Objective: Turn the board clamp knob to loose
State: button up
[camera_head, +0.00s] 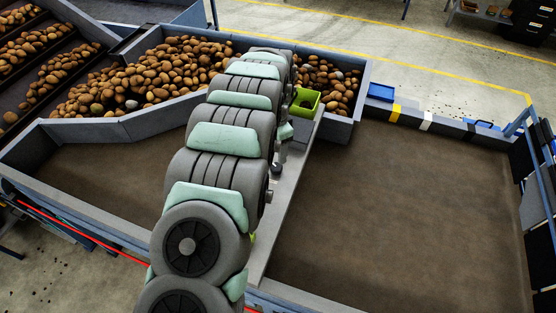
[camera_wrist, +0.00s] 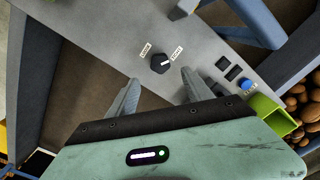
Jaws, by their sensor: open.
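The board clamp knob (camera_wrist: 160,63) is a black faceted knob on a grey panel (camera_wrist: 95,35) in the wrist view. Two small white labels flank it; the left appears to read LOOSE and the right TIGHT. A short white mark on the knob appears to point toward the right label. My gripper (camera_wrist: 160,82) is open, with one finger at lower left and one at lower right of the knob. The fingers look apart from the knob, and nothing is between them. In the head view my arm covers much of the panel, and I cannot make out the knob clearly.
Black switches (camera_wrist: 228,68) and a blue button (camera_wrist: 246,85) sit right of the knob, near a green container (camera_wrist: 268,115). Potatoes (camera_head: 175,68) fill the bins behind. The brown board surface (camera_head: 400,200) to the right is clear.

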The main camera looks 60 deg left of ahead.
aim_at(276, 167)
jog(key=shift+f+p, duration=1.35)
jog(key=shift+f, duration=2.95)
grip_shut()
